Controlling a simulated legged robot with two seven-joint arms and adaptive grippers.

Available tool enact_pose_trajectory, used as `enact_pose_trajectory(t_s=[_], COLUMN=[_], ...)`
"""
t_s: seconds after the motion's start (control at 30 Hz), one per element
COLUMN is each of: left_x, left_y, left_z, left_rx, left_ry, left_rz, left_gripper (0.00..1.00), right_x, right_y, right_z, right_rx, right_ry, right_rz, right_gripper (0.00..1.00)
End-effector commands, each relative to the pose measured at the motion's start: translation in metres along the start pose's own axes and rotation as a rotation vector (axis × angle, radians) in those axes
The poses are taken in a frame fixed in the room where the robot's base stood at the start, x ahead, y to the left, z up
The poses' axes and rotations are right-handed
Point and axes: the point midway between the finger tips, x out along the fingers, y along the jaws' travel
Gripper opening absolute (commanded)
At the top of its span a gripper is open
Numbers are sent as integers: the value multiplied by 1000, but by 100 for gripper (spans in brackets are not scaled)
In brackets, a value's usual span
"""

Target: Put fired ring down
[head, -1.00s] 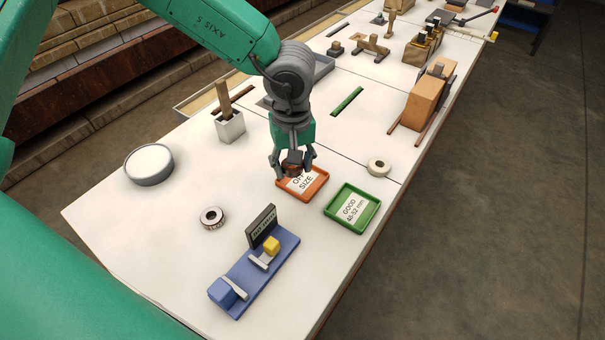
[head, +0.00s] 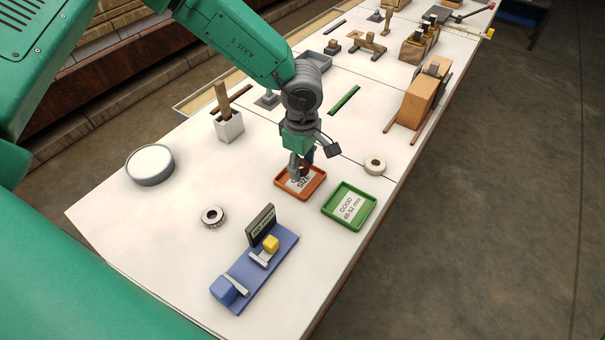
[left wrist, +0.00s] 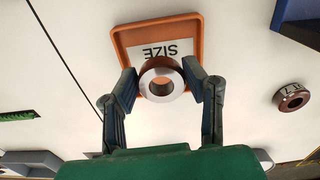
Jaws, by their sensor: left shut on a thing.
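My left gripper (head: 303,166) is over the orange tray (head: 299,199), whose label partly reads "SIZE". In the left wrist view, the left gripper (left wrist: 161,82) is shut on a brown ring with a pale face (left wrist: 161,98). That ring shows in front of the orange tray (left wrist: 115,42) and covers part of its label. In the head view the fingers mostly hide the held ring, and I cannot tell whether it touches the tray. A green tray (head: 346,224), labelled "GOOD 48-52 mm", is to the right and empty. My right gripper is not in view.
A loose ring (head: 213,216) lies left of the trays, and a pale ring (head: 375,166) lies behind the green tray. A blue gauge (head: 240,284) with a dark display stands in front. A round white-topped dish (head: 150,163) is at the left.

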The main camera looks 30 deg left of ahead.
Motion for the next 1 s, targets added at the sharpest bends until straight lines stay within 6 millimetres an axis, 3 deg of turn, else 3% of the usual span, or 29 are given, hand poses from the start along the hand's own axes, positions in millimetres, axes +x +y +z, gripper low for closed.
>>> enact_pose_trajectory(t_s=[0.23, 0.57, 0.6, 0.87, 1.0], left_x=[33, 35, 35, 34, 23], left_y=[0, 0, 0, 0, 1], left_z=[0, 0, 0, 0, 0], left_rx=[1, 1, 1, 1, 0], left_ry=[0, 0, 0, 0, -1], left_rz=[-2, -1, 0, 0, 2], left_gripper=[11, 11, 48, 48, 48], right_x=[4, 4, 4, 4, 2], right_y=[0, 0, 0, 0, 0], right_z=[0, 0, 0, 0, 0], right_rx=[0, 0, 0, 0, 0], right_ry=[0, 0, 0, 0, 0], right_rz=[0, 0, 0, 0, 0], right_gripper=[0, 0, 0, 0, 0])
